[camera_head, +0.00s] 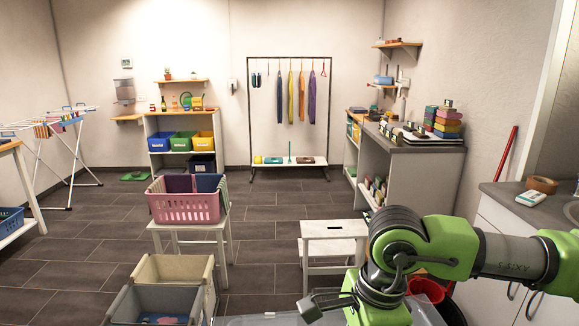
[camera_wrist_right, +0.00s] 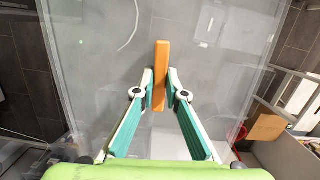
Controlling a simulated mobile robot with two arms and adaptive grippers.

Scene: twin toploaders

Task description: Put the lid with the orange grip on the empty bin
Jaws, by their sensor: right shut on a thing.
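The lid is a large, clear grey sheet (camera_wrist_right: 100,60) with an upright orange grip (camera_wrist_right: 161,62) at its middle in the right wrist view. My right gripper (camera_wrist_right: 161,78) is shut on the orange grip, one fingertip on each side. In the head view, part of the lid (camera_head: 262,321) shows at the bottom edge under my right arm; the grip is hidden there. A beige bin (camera_head: 198,284) stands at lower left and looks empty inside. A grey bin (camera_head: 122,303) in front of it has coloured things in it. My left gripper is out of view.
A pink laundry basket (camera_head: 184,208) stands on a white stool (camera_head: 218,240) behind the bins. Another white stool (camera_head: 333,230) stands beyond my right arm. A counter (camera_head: 510,203) with a tape roll is at right. Dark tiled floor between the stools is clear.

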